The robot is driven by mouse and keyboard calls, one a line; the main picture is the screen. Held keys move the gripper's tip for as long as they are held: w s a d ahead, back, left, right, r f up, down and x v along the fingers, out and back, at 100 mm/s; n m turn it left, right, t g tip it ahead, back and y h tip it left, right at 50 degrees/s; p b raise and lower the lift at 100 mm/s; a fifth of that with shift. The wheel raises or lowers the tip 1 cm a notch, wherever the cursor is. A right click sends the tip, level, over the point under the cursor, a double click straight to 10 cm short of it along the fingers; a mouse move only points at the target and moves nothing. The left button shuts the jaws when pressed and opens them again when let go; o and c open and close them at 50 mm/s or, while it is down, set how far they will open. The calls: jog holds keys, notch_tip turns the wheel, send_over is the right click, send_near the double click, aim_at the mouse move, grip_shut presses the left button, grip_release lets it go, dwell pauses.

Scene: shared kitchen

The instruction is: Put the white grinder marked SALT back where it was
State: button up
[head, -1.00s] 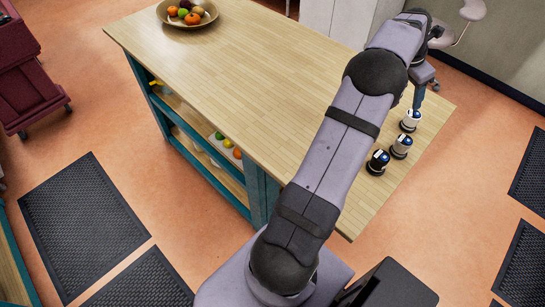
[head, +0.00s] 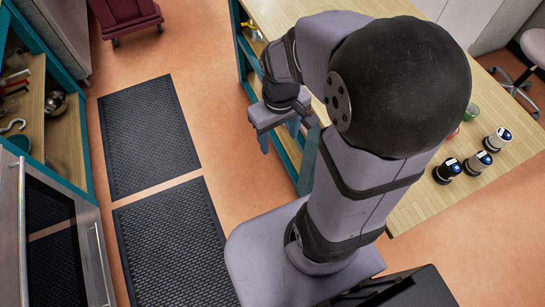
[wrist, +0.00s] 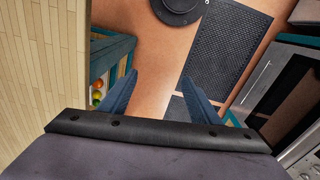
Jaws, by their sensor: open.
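The nearest grinder (head: 447,171) is dark, the middle grinder (head: 478,163) is greyish, and the farthest grinder (head: 497,139) is white. Their labels are too small to read, so I cannot tell which is marked SALT. My gripper (head: 279,143) is well to the left of them, beyond the island's side and over the floor. In the wrist view its two fingers (wrist: 160,77) are apart with nothing between them.
A green item (head: 472,112) stands on the island, partly hidden by my arm. Fruit (wrist: 97,91) shows on the island's shelf in the wrist view. Dark mats (head: 150,130) lie on the floor. Shelves and an oven (head: 60,240) line the left. A stool is at far right.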

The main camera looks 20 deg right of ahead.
jog(key=shift+m, duration=0.7)
jog(key=s+a, duration=0.2)
jog(key=s+a+f, duration=0.1)
jog(key=s+a, duration=0.1)
jog(key=shift+s+f, duration=0.15)
